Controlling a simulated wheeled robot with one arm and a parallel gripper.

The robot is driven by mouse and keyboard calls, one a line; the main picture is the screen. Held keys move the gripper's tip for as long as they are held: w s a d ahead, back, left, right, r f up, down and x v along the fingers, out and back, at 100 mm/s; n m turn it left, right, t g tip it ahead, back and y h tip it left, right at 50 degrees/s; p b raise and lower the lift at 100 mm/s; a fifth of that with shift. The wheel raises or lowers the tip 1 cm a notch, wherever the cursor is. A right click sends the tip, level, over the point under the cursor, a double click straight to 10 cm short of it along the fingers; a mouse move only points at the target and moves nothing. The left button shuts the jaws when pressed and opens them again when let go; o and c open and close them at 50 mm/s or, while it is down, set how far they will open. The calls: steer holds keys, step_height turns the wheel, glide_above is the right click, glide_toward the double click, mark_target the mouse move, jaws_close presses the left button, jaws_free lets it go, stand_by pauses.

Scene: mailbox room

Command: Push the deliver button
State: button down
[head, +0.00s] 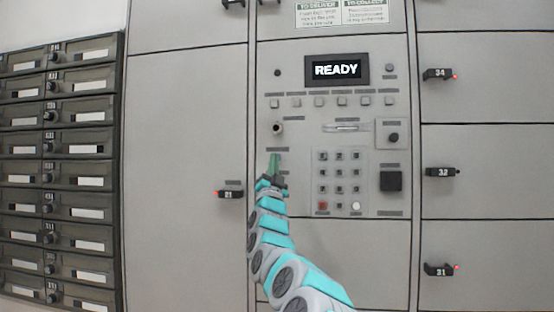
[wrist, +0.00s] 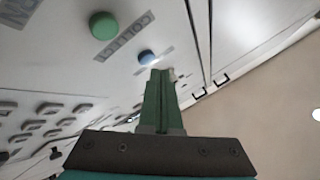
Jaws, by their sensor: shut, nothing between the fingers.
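My gripper (head: 274,158) is shut and empty, its green fingers pointing up in front of the left part of the control panel (head: 300,225). In the wrist view the fingertips (wrist: 159,74) lie just below and right of a blue button (wrist: 147,57); whether they touch it I cannot tell. A green button (wrist: 103,25) sits farther up and left, with a label reading COLLECT (wrist: 123,36) beside it. Another label (wrist: 18,10) is cut off at the top left corner. I cannot read which button is the deliver button. In the head view the gripper hides these buttons.
A screen (head: 337,70) reads READY, above a row of small buttons (head: 320,102). A keypad (head: 338,178) is right of my gripper. Locker doors with numbered black latches (head: 440,172) flank the panel. Dark mailboxes (head: 65,170) stand at the left.

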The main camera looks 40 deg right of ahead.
steer(key=shift+w+d, duration=0.1)
steer(key=shift+w+d, duration=0.15)
steer(key=shift+d, duration=0.1)
steer(key=shift+w+d, duration=0.25)
stand_by(1.0)
stand_by(0.3)
steer(key=shift+s+a+b, duration=0.55)
steer(key=shift+a+b, duration=0.05)
steer(key=shift+b, duration=0.15)
steer(key=s+a+b, duration=0.1)
steer(key=a, duration=0.1)
steer(key=s+a+b, duration=0.1)
steer(key=s+a, duration=0.1)
steer(key=shift+s, duration=0.1)
